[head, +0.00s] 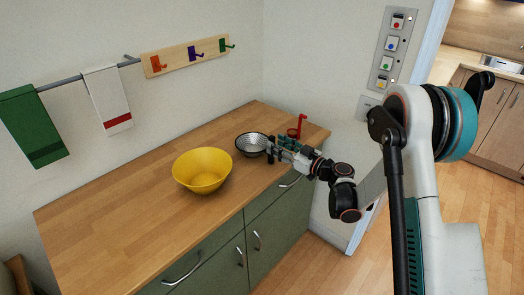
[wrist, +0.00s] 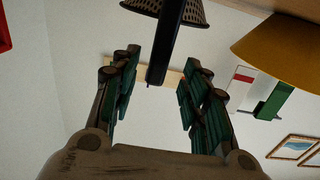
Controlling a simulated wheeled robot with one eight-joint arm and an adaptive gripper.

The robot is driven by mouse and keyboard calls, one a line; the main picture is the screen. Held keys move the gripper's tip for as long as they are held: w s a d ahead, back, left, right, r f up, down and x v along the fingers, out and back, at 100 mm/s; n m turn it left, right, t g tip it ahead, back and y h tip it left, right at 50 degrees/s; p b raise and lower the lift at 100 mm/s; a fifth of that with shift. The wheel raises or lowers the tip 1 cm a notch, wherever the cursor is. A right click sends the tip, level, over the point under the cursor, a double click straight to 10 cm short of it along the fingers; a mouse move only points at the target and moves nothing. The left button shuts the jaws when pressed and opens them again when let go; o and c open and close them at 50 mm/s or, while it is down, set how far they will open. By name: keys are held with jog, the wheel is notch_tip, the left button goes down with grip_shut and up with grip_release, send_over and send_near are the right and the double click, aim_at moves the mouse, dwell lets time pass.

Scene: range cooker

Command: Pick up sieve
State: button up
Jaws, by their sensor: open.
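The sieve (head: 252,144) sits on the wooden counter, a dark perforated bowl to the right of the yellow bowl. In the wrist view the sieve's bowl (wrist: 190,12) shows at the top edge, partly cut off, and its dark handle (wrist: 170,50) points toward my gripper. My gripper (head: 277,144) is at the right side of the sieve, low over the counter. In the wrist view my gripper (wrist: 156,85) is open, with a green-padded finger on each side of the handle. Gaps show between the handle and both fingers.
A yellow bowl (head: 202,170) stands left of the sieve. A red upright object (head: 300,124) stands just behind my gripper, near the counter's right end. The wooden counter (head: 110,205) is clear to the left. A wall with a hook rail (head: 187,55) lies behind.

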jog(key=x, duration=0.1)
jog(key=b+x, duration=0.1)
jog(key=x, duration=0.1)
jog(key=shift+w+a+f, duration=0.25)
jog(key=shift+w+f, duration=0.05)
jog(key=shift+w, duration=0.05)
jog(key=shift+w+a+r, duration=0.1)
jog(key=shift+w+a, duration=0.15)
grip_shut()
jog(key=shift+r, duration=0.15)
